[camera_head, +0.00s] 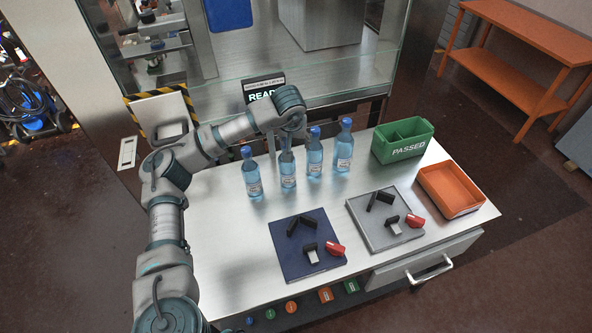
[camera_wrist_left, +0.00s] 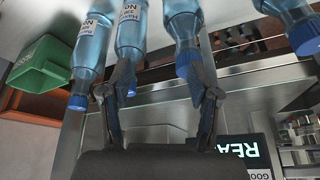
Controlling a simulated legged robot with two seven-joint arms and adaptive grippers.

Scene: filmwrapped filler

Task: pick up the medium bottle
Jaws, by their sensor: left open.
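Several blue bottles with blue caps stand upright in a row on the metal table: a leftmost bottle (camera_head: 253,180), a second bottle (camera_head: 288,175), a third bottle (camera_head: 314,158) and a rightmost bottle (camera_head: 343,152). I cannot tell by size which is the medium one. My left gripper (camera_head: 289,142) is at the top of the second bottle and hides its cap. In the left wrist view, the open fingers (camera_wrist_left: 161,85) point toward the bottles. The second bottle (camera_wrist_left: 181,25) shows between them, its cap close to the right finger. I cannot tell whether they touch. My right gripper is out of view.
A green PASSED bin (camera_head: 403,151) and an orange tray (camera_head: 450,191) are at the table's right. A blue plate (camera_head: 290,265) and a grey plate (camera_head: 372,232) with black blocks and red parts lie in front. A READY display (camera_head: 262,92) stands behind. The table's left front is clear.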

